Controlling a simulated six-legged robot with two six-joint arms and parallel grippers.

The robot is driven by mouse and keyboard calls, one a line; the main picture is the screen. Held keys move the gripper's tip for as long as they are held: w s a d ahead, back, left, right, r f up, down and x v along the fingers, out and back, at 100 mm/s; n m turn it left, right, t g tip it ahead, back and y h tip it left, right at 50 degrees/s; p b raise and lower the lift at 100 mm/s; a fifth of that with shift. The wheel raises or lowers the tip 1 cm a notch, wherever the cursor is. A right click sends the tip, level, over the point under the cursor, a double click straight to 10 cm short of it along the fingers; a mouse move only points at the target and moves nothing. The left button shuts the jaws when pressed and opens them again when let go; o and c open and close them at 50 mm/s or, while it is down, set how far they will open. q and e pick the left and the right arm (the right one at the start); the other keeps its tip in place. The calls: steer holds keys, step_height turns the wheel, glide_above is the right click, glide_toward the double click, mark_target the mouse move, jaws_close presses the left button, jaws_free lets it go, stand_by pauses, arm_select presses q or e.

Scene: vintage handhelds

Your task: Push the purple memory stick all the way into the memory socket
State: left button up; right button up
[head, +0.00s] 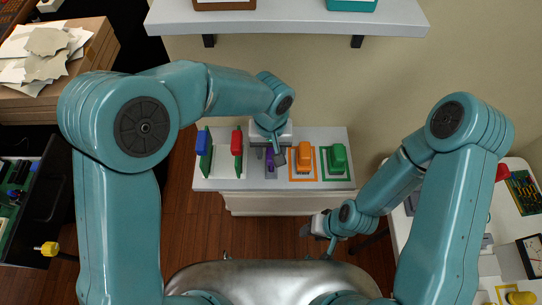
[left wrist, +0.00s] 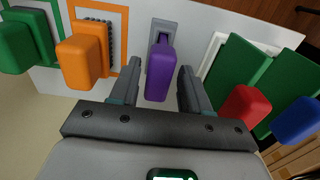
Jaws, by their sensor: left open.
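The purple memory stick (left wrist: 160,74) stands at the grey memory socket (left wrist: 165,27), its narrow far end at the dark slot. How deep it sits I cannot tell. In the head view the purple stick (head: 270,160) shows only partly below my left gripper (head: 271,154). In the left wrist view my left gripper (left wrist: 158,68) is open, with one finger on each side of the stick and a gap visible on both sides. My right gripper (head: 318,240) hangs low, away from the socket, near the bench's front right; its jaws are too small to read.
On the white bench (head: 325,131), an orange block (head: 304,155) and a green block (head: 338,156) stand right of the socket in coloured frames. Green boards with a red grip (head: 237,141) and a blue grip (head: 203,139) stand left. A shelf (head: 290,18) hangs above.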

mark_target(271, 151)
arm_select(q)
steer(key=shift+s+a, duration=0.1)
steer(key=shift+s, duration=0.05)
steer(key=c, duration=0.4)
steer(key=shift+d, duration=0.25)
jaws_close()
steer(key=shift+a, duration=0.1)
steer(key=shift+r, duration=0.15)
steer(key=shift+r+p, duration=1.55)
steer(key=shift+r, duration=0.8)
